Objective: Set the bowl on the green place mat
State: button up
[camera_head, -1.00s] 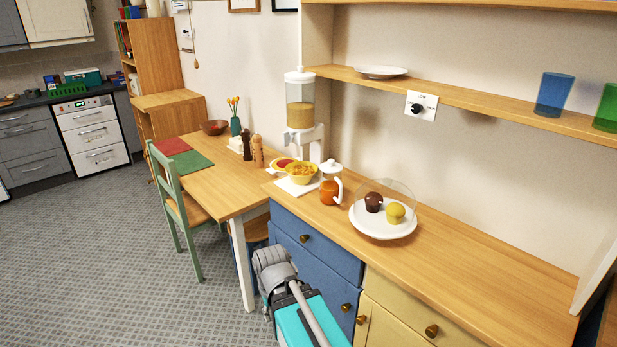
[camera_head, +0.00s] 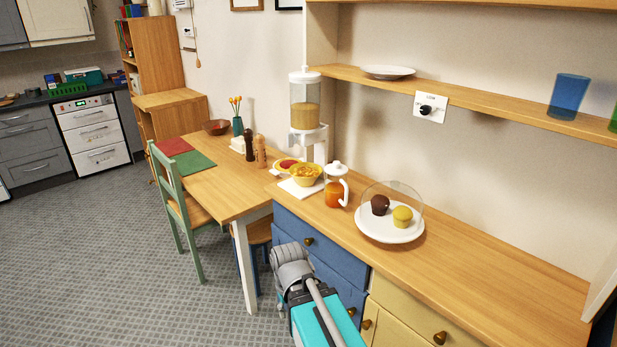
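A yellow bowl (camera_head: 305,175) filled with orange-yellow food stands on a white napkin or board (camera_head: 299,190) at the left end of the counter. A brown bowl (camera_head: 216,127) sits at the far end of the wooden table. The green place mat (camera_head: 190,164) lies flat on the table near the chair, and its visible surface is bare. My arm shows at the bottom centre, in front of the blue drawers. My gripper itself cannot be made out in the view.
A red mat (camera_head: 170,147) lies beyond the green one. A green chair (camera_head: 178,205) stands at the table's left side. A glass jug (camera_head: 336,187), a cereal dispenser (camera_head: 306,112), two grinders (camera_head: 261,151) and a domed muffin plate (camera_head: 390,232) stand nearby. Floor at left is clear.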

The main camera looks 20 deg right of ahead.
aim_at(193, 164)
jog(key=i, duration=0.95)
jog(key=u, duration=0.05)
